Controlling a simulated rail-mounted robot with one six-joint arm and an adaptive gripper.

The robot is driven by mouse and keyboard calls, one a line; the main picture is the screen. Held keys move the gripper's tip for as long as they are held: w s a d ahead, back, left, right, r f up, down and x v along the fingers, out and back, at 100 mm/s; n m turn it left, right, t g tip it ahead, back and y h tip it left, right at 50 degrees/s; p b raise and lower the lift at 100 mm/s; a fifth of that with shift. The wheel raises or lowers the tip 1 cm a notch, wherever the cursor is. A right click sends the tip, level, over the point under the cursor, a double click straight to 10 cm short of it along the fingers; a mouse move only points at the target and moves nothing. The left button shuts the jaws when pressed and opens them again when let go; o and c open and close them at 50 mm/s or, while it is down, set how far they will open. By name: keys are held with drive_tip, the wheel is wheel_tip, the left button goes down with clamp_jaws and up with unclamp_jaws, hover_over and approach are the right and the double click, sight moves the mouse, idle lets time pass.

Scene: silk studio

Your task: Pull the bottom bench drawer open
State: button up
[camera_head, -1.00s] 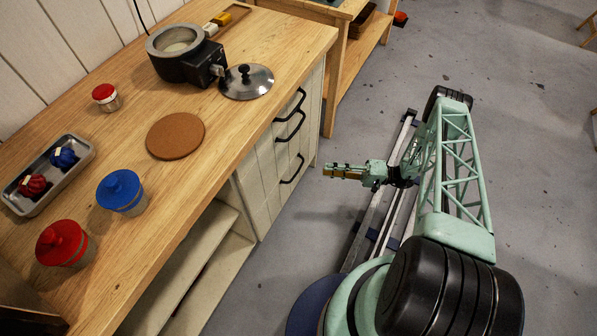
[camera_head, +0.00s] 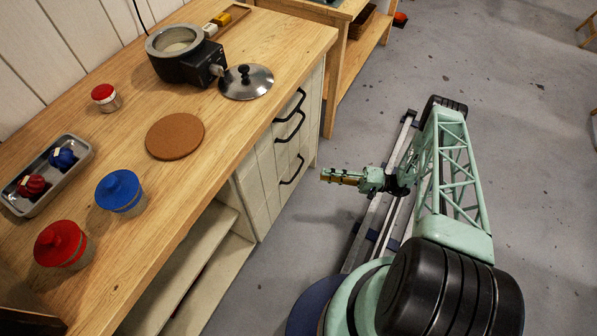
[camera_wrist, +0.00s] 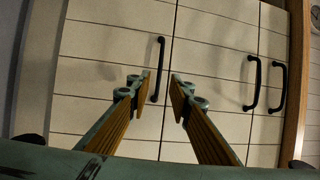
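The bench drawers have pale fronts and black bar handles, stacked under the bench's right end. The bottom drawer (camera_head: 266,194) is closed, and its handle (camera_head: 292,170) is the lowest one. In the wrist view the drawers appear turned sideways, with the bottom handle (camera_wrist: 160,55) left of the two upper ones. My gripper (camera_head: 324,175) is open and empty, in front of the drawers with a visible gap to the handle. In the wrist view the fingertips of my gripper (camera_wrist: 160,82) appear on either side of the bottom handle's lower part.
The upper handles (camera_head: 290,127) (camera_wrist: 253,83) lie above the bottom one. The wooden bench top (camera_head: 225,130) holds a black pot (camera_head: 190,69), a lid (camera_head: 246,81), a cork mat (camera_head: 175,136) and jars. Open shelves (camera_head: 180,262) lie beside the drawers.

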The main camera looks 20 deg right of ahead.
sight(298, 171)
drive_tip(key=shift+b+x, duration=0.8)
drive_tip(key=shift+x, duration=5.55)
drive_tip(key=shift+w, duration=0.1)
drive_tip(key=shift+c, duration=0.3)
clamp_jaws()
